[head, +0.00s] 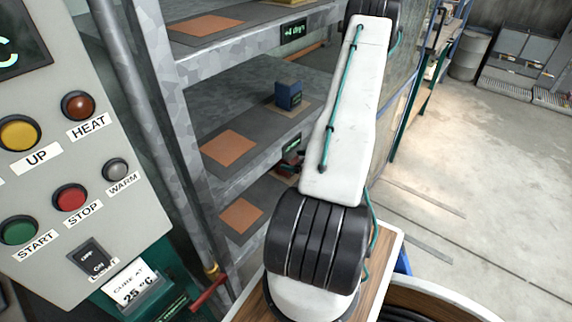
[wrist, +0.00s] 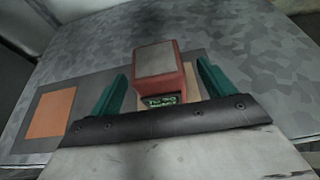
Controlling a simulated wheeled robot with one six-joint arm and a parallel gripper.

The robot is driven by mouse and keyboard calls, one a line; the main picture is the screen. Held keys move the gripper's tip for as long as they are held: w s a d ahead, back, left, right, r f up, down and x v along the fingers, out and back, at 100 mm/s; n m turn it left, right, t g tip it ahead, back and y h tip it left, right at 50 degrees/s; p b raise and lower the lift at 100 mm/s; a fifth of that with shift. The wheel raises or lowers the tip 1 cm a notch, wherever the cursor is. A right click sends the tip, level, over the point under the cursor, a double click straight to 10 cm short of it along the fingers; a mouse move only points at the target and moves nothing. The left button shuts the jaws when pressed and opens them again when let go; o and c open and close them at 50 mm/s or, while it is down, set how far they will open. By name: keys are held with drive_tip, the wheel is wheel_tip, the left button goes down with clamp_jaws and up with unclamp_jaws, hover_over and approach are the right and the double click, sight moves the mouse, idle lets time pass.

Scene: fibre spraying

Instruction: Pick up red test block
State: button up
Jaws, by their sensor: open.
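The red test block (wrist: 163,68) has a grey top face and a small dark display with green characters on its front. In the wrist view it stands upright on a tan pad (wrist: 198,88) on a grey metal shelf. My gripper (wrist: 162,76) is open, with one green finger on each side of the block. A gap shows on both sides, and I see no contact. In the head view my arm hides most of the lower shelf around the gripper.
An orange square (wrist: 50,113) lies left of the block. In the head view a blue block (head: 288,95) stands on the middle shelf. A grey rack post (head: 180,130) and a control panel (head: 60,170) stand left of my arm. Open floor (head: 470,190) lies to the right.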

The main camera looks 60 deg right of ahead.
sight(288, 159)
drive_tip(key=shift+x, duration=1.9)
drive_tip(key=shift+a, duration=0.1)
drive_tip(key=c, duration=1.4)
drive_tip(key=shift+c, duration=0.2)
